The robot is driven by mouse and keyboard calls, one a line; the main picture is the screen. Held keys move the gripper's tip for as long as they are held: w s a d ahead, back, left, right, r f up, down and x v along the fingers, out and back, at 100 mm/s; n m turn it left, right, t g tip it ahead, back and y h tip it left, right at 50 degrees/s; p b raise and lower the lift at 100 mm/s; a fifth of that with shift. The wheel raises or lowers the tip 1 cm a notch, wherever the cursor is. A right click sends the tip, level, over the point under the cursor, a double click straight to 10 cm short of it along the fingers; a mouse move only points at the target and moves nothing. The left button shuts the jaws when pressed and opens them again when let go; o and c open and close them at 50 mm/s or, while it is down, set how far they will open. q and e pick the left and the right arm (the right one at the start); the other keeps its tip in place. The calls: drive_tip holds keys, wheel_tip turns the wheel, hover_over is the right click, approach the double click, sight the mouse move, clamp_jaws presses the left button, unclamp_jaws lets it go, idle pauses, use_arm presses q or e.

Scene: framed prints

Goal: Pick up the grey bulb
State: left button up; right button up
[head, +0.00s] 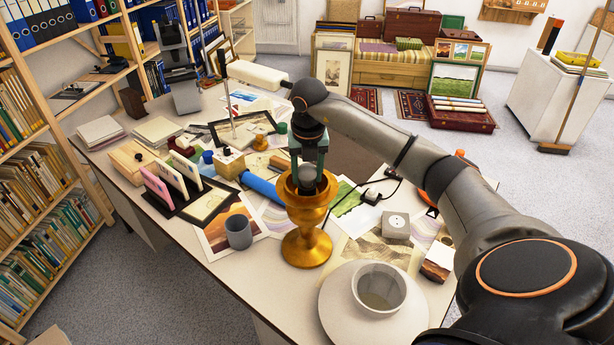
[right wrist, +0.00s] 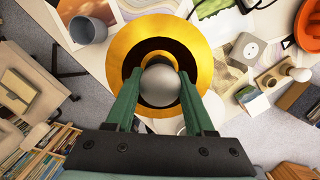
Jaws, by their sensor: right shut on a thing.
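The grey bulb (right wrist: 160,87) is a smooth round ball between the green fingers of my right gripper (right wrist: 158,80). In the head view the bulb (head: 308,173) shows partly between the fingers of the right gripper (head: 308,168), which points down at the mouth of a golden goblet (head: 307,247). The right gripper is shut on the bulb. In the right wrist view the goblet's gold rim (right wrist: 205,48) surrounds the bulb, over its dark inside. I cannot tell whether the bulb touches the goblet. My left gripper is not in view.
The white table (head: 262,289) is crowded. A grey cup (head: 238,232) stands left of the goblet, and a white bowl (head: 379,289) stands right of it. A blue tube (head: 261,187), prints and a grey socket box (head: 396,225) lie close by. Bookshelves (head: 40,175) stand at the left.

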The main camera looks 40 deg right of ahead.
clamp_jaws()
